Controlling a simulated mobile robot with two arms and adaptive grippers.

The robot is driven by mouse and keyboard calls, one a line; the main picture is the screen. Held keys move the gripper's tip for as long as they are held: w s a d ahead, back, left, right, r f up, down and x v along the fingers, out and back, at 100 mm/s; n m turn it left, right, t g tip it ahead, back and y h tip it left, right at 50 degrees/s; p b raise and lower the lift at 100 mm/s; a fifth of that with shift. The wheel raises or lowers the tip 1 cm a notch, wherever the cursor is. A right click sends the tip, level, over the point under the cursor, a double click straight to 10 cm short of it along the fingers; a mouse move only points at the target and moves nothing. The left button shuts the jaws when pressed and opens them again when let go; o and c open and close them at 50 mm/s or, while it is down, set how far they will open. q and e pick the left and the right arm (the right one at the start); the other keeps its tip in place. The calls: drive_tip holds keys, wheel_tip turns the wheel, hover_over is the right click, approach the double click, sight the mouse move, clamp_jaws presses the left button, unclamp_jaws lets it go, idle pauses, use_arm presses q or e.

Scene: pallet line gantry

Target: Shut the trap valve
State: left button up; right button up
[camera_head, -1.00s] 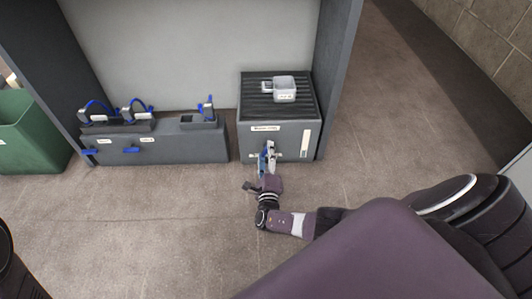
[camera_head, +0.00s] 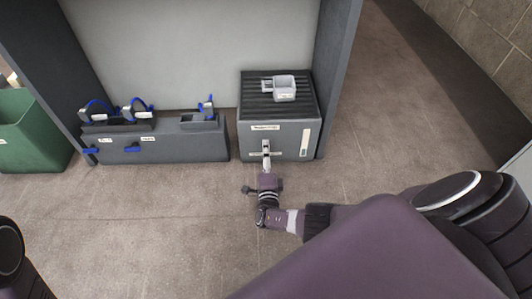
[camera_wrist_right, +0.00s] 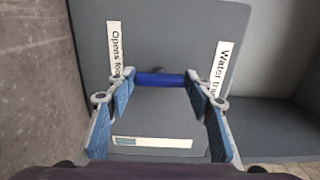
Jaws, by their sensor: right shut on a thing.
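The trap valve is on the front of a grey box (camera_head: 290,150) with a ribbed top, below the wall panel. In the right wrist view its blue handle (camera_wrist_right: 160,79) lies crosswise between my fingertips, against the grey face. Labels beside it partly read "Water tr…" (camera_wrist_right: 226,66) and "Opens foo…" (camera_wrist_right: 115,50). My right gripper (camera_head: 266,150) is at the box's front in the head view, shut on the blue handle. The gripper hides the handle in the head view. My left gripper is not in view.
A green bin (camera_head: 25,140) stands farther left. The floor in front (camera_head: 150,220) is clear.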

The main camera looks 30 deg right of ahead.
drive_tip(key=o, duration=1.2)
drive_tip(key=shift+c, duration=0.2)
drive_tip(key=shift+s, duration=0.1)
drive_tip(key=v, duration=1.2)
